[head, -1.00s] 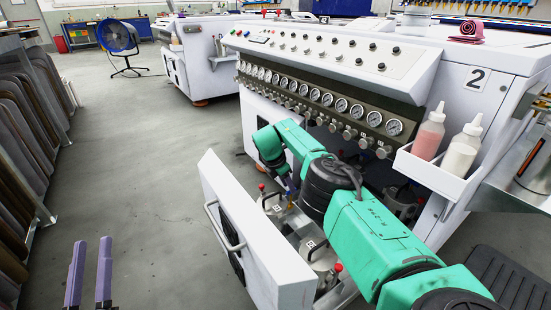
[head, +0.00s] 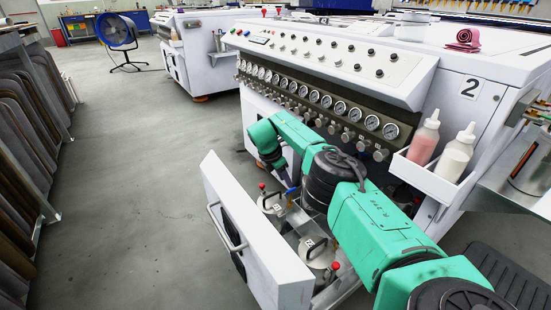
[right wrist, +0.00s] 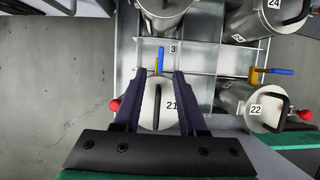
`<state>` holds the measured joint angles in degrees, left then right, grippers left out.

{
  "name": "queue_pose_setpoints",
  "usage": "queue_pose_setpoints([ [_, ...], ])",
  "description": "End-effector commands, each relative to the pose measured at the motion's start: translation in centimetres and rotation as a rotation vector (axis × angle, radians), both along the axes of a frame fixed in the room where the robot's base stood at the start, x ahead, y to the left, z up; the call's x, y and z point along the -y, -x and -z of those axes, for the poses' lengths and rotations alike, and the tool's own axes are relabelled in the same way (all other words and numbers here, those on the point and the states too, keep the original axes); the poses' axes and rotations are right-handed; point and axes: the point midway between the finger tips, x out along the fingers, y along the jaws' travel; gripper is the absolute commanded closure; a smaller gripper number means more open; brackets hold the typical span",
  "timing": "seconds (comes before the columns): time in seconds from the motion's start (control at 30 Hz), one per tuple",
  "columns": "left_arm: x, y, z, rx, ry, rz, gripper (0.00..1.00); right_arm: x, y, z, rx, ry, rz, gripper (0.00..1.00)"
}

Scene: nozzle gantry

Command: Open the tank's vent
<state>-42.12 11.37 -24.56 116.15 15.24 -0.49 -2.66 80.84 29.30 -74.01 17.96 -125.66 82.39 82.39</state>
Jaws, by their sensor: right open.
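In the right wrist view, my right gripper (right wrist: 158,85) is open, its two dark purple fingers reaching over a round steel tank marked 21 (right wrist: 158,115). The tank has a black handle on its lid. A small valve with a blue lever (right wrist: 160,60) stands just beyond and between the fingertips, apart from them. A red knob (right wrist: 115,105) sticks out left of the left finger. In the head view, the green right arm reaches down into the open drawer and hides much of the right gripper. My left gripper is out of view.
The white drawer front (head: 255,240) stands pulled out from the machine. Tank 22 (right wrist: 255,105), with a brass valve and blue lever (right wrist: 270,71), sits to the right; tank 24 (right wrist: 265,15) lies beyond. A bottle tray (head: 425,178) hangs beside the arm. The floor left of the drawer is clear.

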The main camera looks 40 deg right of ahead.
Motion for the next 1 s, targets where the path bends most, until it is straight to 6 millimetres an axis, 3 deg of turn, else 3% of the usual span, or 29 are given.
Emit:
queue_pose_setpoints([
  [0.07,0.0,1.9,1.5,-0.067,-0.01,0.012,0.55,-0.1,0.0,-0.6,-0.001,0.0,0.0,0.59],
  [0.2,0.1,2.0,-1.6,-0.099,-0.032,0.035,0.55,-1.7,-0.1,-5.0,0.002,0.001,-0.003,0.59],
  [0.4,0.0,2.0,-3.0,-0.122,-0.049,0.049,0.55,-3.2,-0.1,-8.1,0.0,0.0,0.0,0.59],
  [1.0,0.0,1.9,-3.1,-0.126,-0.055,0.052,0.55,-3.5,-0.1,-8.6,-0.001,0.0,0.0,0.59],
])
